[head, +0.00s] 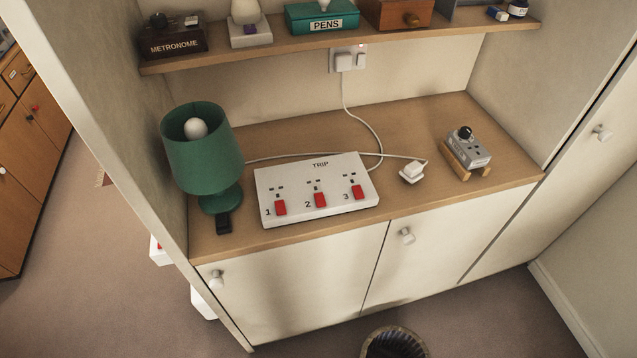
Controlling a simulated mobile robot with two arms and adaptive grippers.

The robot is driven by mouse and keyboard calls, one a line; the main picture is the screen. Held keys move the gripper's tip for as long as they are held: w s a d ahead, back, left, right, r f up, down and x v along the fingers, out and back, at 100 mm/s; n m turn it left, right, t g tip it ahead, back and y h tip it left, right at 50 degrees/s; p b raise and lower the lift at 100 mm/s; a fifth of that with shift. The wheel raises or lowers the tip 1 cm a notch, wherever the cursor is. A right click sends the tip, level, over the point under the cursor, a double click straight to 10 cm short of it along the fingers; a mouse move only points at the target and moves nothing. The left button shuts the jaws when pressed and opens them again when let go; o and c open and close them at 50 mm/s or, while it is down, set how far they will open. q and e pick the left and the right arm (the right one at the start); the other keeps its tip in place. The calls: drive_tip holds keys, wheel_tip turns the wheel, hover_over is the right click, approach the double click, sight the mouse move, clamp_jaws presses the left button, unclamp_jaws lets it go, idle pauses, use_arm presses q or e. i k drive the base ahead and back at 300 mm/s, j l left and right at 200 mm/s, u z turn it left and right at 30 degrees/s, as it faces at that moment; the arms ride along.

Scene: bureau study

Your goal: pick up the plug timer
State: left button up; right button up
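The plug timer (468,150) appears to be the small grey block with a black round knob on top and socket holes in its face. It sits tilted on a small wooden stand (467,170) at the right of the wooden counter (420,125). Neither of my grippers is in the head view.
A white TRIP socket strip (316,190) with red switches lies mid-counter. A white plug (412,172) on a cable lies left of the stand. A green lamp (201,150) stands at left. A loaded shelf (340,40) overhangs the back. Counter right of the stand is clear.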

sight(471, 153)
drive_tip(key=k+l+u, duration=0.1)
drive_tip(key=l+u, duration=0.15)
drive_tip(key=k+l+u, duration=0.35)
drive_tip(key=l+u, duration=0.15)
drive_tip(key=l, duration=0.15)
drive_tip(key=l+u, duration=0.35)
drive_tip(key=k+l, duration=0.05)
drive_tip(key=l, duration=0.05)
